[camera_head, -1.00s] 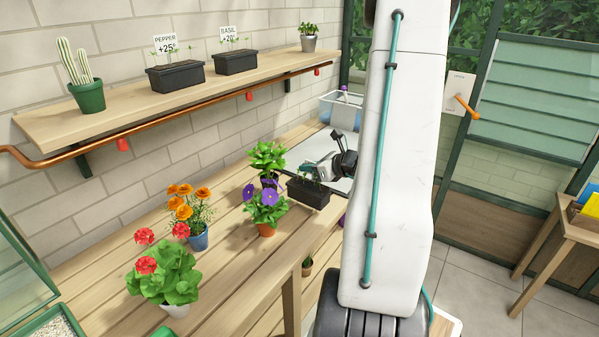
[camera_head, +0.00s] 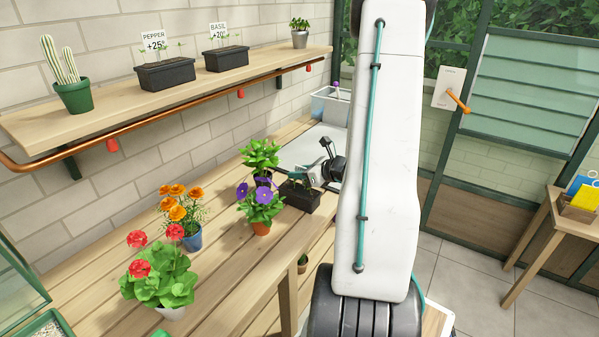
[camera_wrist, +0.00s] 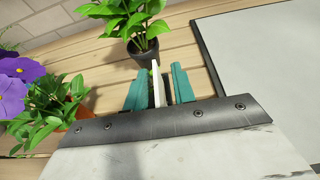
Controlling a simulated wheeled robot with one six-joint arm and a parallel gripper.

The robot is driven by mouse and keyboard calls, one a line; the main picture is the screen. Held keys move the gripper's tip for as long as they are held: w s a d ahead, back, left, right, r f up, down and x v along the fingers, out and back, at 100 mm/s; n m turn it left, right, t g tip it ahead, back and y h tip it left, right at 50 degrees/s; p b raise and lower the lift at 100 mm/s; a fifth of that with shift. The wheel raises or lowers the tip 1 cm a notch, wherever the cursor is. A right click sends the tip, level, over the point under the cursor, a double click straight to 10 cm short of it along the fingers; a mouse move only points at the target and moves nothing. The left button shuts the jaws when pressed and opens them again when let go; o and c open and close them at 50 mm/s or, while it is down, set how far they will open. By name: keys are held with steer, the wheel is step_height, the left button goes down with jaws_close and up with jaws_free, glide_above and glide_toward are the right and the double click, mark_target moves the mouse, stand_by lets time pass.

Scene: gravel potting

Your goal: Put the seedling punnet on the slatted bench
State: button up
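A black seedling punnet (camera_head: 300,196) with small green shoots is at the right side of the slatted bench (camera_head: 220,262), beside the purple-flowered pot. I cannot tell whether its base rests fully on the slats. My gripper (camera_head: 322,168) is just above and beside the punnet's far right side, partly behind my arm. In the wrist view my gripper's teal fingers (camera_wrist: 157,88) stand apart. A narrow white strip shows between them with gaps at its sides.
Pansies (camera_head: 260,207), a leafy plant (camera_head: 261,158), orange flowers (camera_head: 184,212) and red flowers (camera_head: 158,272) stand on the bench. Two labelled black punnets (camera_head: 166,74) sit on the wall shelf (camera_head: 100,112). A pale board (camera_head: 308,150) and a clear bin (camera_head: 331,104) lie beyond.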

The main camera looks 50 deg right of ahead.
steer(key=shift+s+r, duration=0.15)
steer(key=shift+r, duration=0.05)
steer(key=a+v, duration=0.1)
steer(key=v, duration=1)
steer(key=w+a+r+n+g+y, duration=0.25)
steer(key=a+r+n+g, duration=0.2)
steer(key=a+n, duration=0.55)
steer(key=w+a+r+n+g+y, duration=0.2)
steer(key=a+r+n+g+y, duration=0.25)
steer(key=a, duration=0.95)
steer(key=s+a+r+n+g+h, duration=0.1)
steer(key=s+a+r+n+h, duration=0.2)
steer(key=s+a+n, duration=0.3)
steer(key=s+a+r+n+g+h, duration=0.2)
steer(key=s+a+n+h, duration=0.3)
steer(key=n, duration=0.9)
steer(key=shift+s+a+r+n, duration=0.35)
steer(key=shift+s+a+r, duration=0.25)
steer(key=shift+s, duration=0.85)
steer(key=shift+a+f, duration=0.1)
